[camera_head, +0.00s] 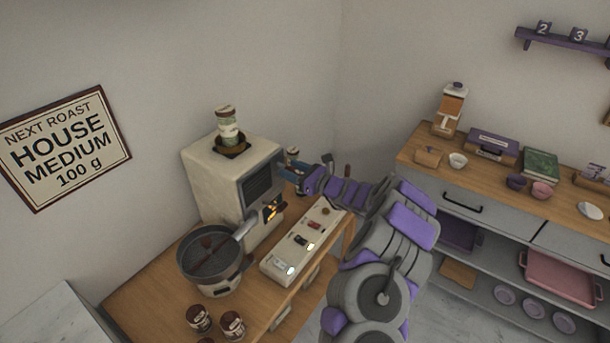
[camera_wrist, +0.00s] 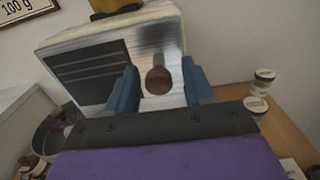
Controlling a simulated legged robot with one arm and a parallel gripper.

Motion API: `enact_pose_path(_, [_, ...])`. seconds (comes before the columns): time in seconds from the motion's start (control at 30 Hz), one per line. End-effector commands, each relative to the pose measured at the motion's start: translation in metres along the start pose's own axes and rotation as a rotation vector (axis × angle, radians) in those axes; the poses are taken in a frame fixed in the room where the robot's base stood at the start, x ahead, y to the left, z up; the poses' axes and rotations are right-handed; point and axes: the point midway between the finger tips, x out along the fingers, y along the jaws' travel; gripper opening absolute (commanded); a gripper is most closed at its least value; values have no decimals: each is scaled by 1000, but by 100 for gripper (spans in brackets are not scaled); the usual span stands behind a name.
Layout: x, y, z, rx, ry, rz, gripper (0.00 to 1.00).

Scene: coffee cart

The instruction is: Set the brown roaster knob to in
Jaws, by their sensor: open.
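The roaster (camera_head: 225,185) is a cream box with a metal front on the wooden counter. Its brown knob (camera_wrist: 158,80) is round and sits on the metal panel in the wrist view. In the head view the knob is hidden from me. My gripper (camera_wrist: 160,84) is open, with one blue finger to each side of the knob. I cannot tell whether either finger touches it. My gripper also shows at the roaster's right side in the head view (camera_head: 287,171).
A control panel (camera_head: 300,243) with switches lies before the roaster. A small jar (camera_wrist: 264,79) stands right of my gripper. A sign (camera_head: 65,148) reads "HOUSE MEDIUM 100 g".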

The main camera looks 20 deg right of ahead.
Motion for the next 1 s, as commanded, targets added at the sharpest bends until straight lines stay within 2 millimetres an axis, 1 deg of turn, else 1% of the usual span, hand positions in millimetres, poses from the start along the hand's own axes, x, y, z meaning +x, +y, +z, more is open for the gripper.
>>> enact_pose_path(0.17, [-23, -3, 3, 1, -3, -6, 52])
enact_pose_path(0.6, [-120, -4, 1, 1, -1, -7, 52])
enact_pose_path(0.7, [-139, -4, 1, 1, 0, -7, 52])
enact_pose_path(0.83, [-157, -2, 0, 1, 0, -3, 52])
enact_pose_path(1.0, [-169, -2, -1, 1, 0, -2, 52])
